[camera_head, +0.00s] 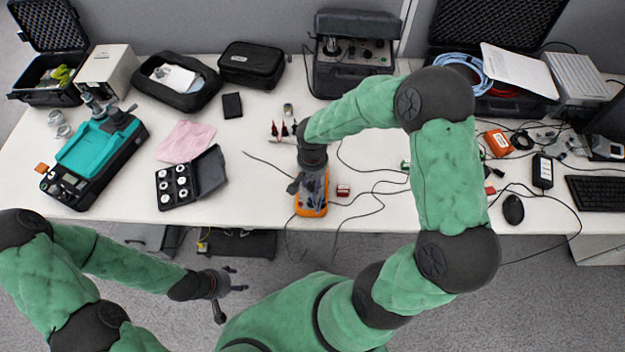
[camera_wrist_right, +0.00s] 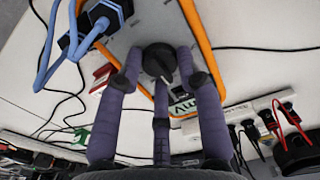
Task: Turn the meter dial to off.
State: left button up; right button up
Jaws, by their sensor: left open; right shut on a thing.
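The orange-edged meter (camera_head: 323,205) lies on the white table near its front edge, partly hidden under my right gripper (camera_head: 308,183). In the right wrist view the meter's grey face (camera_wrist_right: 208,62) carries a round black dial (camera_wrist_right: 158,57). The three purple fingers of my right gripper (camera_wrist_right: 160,78) are closed around this dial. A pale mark shows on the dial's near side, but I cannot read its setting. The meter's display (camera_wrist_right: 184,107) is partly hidden by a finger. My left gripper (camera_head: 228,284) is open and empty, in front of the table and away from the meter.
Blue leads with plugs (camera_wrist_right: 98,22) enter the meter's face. Thin black cables lie around it. A small red block (camera_head: 343,190) is just right of the meter. A case of white parts (camera_head: 205,172) and a teal device (camera_head: 92,150) stand to the left.

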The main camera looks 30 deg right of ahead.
aim_at(311, 182)
jog(key=shift+w+r, duration=0.1)
jog(key=n+p, duration=0.1)
jog(key=n, duration=0.3)
jog(key=shift+a+n+p, duration=0.1)
jog(key=shift+n+p, duration=0.45)
jog(key=shift+n, duration=1.25)
jog(key=o, duration=1.1)
notch_tip(311, 182, up, 12)
jog(key=shift+f, duration=0.1)
